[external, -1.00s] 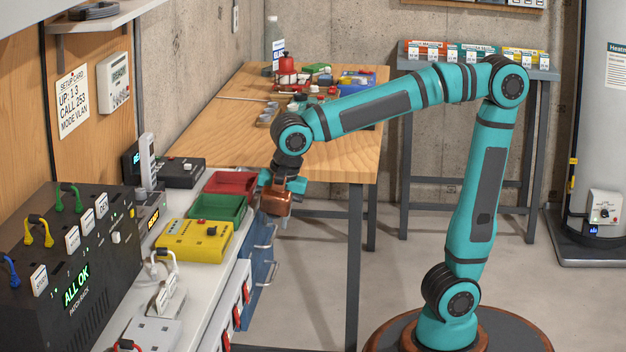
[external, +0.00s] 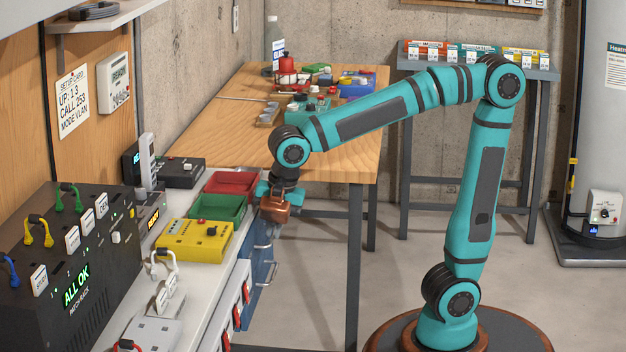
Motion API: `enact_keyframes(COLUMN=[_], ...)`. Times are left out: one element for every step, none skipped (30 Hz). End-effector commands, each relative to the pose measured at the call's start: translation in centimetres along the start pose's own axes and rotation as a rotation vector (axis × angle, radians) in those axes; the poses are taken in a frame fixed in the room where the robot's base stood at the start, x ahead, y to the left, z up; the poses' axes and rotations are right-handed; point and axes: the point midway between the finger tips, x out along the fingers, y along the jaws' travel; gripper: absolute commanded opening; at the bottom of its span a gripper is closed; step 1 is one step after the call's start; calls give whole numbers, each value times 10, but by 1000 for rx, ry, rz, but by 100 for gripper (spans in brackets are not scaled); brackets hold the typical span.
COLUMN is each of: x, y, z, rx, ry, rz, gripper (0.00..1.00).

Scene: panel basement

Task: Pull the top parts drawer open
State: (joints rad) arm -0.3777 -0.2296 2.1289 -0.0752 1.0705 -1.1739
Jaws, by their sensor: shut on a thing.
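The blue drawer cabinet (external: 262,272) stands under the front edge of the bench at left centre, with silver bar handles (external: 265,243) on its drawers. My gripper (external: 275,217) points down in front of the top parts drawer, just right of the green bin. It is shut on the top drawer's handle, which the gripper mostly hides. The fingertips are hard to make out against the blue front. The drawer fronts look about flush, but the top one is largely covered, so I cannot tell a small gap.
A red bin (external: 231,183), a green bin (external: 218,207) and a yellow control box (external: 194,240) sit on the bench beside the gripper. A black patch rack (external: 75,265) stands at left. A wooden table (external: 225,130) is behind. The floor right of the drawers is clear.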

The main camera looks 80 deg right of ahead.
Motion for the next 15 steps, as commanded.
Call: enact_keyframes(x=[0, -1, -1, -2, -2, -3, -3, -4, -5, -6, -7, -9, -10, -12, -14], y=[-1, -1, -3, -4, -7, -10, -14, -18, -24, -29, -35, -43, -50, -57, -67], z=[0, 0, 0, 0, 0, 0, -1, -1, 0, 0, -1, -1, -1, -1, -1], rx=[0, 0, 0, -1, -1, -1, -1, -1, -1, -1, -2, -3, -3, -3, -4], ry=[0, 0, 0, 1, 1, 1, 1, 1, 1, 1, 1, 2, 2, 2, 2], rz=[0, 1, 1, 1, 1, 1, 1, 1, 1, 2, 2, 2, 3, 3, 4], gripper=[0, 0, 0, 0, 0, 0, 0, 0, 0, 0, 0, 0, 0, 0, 0])
